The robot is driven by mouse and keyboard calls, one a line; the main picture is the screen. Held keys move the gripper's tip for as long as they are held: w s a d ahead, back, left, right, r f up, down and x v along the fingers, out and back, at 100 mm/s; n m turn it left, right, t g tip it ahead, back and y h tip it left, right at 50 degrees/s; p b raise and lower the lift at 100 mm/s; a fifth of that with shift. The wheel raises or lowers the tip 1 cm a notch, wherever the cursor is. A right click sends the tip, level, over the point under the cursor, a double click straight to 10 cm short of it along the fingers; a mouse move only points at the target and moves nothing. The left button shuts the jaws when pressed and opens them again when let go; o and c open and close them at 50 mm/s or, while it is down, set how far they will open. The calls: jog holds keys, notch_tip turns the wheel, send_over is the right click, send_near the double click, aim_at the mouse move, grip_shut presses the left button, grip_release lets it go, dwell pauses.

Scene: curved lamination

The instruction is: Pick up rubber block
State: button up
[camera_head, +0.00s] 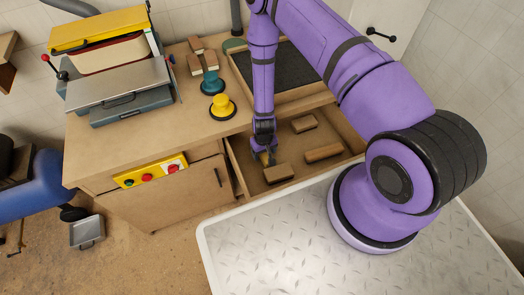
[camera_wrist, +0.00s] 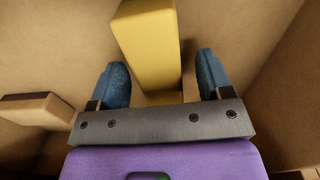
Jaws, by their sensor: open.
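A yellow block (camera_wrist: 150,45), which looks like the rubber block, sits in the open drawer. In the wrist view it stretches from the top edge down between the two blue fingers of my gripper (camera_wrist: 161,62). The fingers are open, one on each side of it, with a visible gap on both sides. In the head view my gripper (camera_head: 267,156) reaches down into the left part of the drawer, and only a small part of the yellow block (camera_head: 264,158) shows there. Whether the fingertips are level with the block is hard to tell.
The wooden drawer (camera_head: 238,172) also holds several brown blocks, one close to my gripper (camera_head: 278,173). In the wrist view a wooden block (camera_wrist: 35,106) lies at the left and drawer walls rise on both sides. The workbench (camera_head: 185,122) stands behind and left.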

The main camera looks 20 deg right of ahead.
jog(key=shift+f, duration=0.35)
jog(key=c, duration=1.1)
jog(key=shift+r, duration=0.1)
